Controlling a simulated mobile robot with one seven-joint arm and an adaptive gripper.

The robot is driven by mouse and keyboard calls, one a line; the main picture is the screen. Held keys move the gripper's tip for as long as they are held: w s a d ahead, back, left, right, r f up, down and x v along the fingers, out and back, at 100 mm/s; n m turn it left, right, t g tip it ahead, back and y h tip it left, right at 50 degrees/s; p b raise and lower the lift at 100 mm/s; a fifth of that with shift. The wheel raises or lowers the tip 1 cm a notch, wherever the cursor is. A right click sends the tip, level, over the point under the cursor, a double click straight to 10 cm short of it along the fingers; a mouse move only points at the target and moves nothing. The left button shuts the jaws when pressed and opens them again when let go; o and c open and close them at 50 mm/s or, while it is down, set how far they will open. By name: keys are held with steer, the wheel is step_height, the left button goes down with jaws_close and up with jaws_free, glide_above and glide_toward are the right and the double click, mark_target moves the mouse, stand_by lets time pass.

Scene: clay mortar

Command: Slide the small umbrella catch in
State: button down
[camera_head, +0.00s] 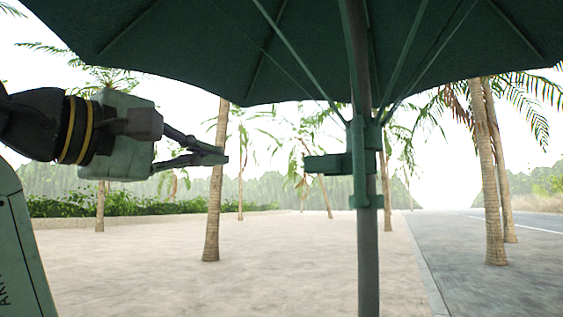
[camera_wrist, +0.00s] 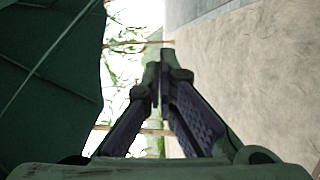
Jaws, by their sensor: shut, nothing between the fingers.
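The green umbrella (camera_head: 290,50) is open, its canopy spread across the top of the head view. Its dark green pole (camera_head: 368,262) stands upright right of centre. A green runner (camera_head: 366,165) sits around the pole where the struts meet it. The small catch (camera_head: 326,163) is a flat green tab sticking out to the left of the runner. My gripper (camera_head: 219,156) is left of the catch at about the same height in the picture, with a clear gap between them. Its fingers are shut and empty, pointing right. In the wrist view the fingertips (camera_wrist: 157,78) meet; I cannot clearly make out the catch there.
The canopy (camera_wrist: 55,75) fills the left of the wrist view. Palm trunks (camera_head: 213,190) stand behind on pale paving (camera_head: 150,270), with a road (camera_head: 480,260) at the right. The space between my gripper and the catch looks free.

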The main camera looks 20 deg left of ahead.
mark_target(306, 161)
steer(key=w+d+p, duration=0.4)
steer(key=w+d, duration=0.2)
steer(key=w, duration=0.3)
steer(key=shift+w+d, duration=0.3)
steer(key=shift+d, duration=0.1)
steer(key=d+b, duration=0.1)
steer(key=d, duration=0.2)
steer(key=shift+d, duration=0.4)
steer(key=shift+a, duration=0.1)
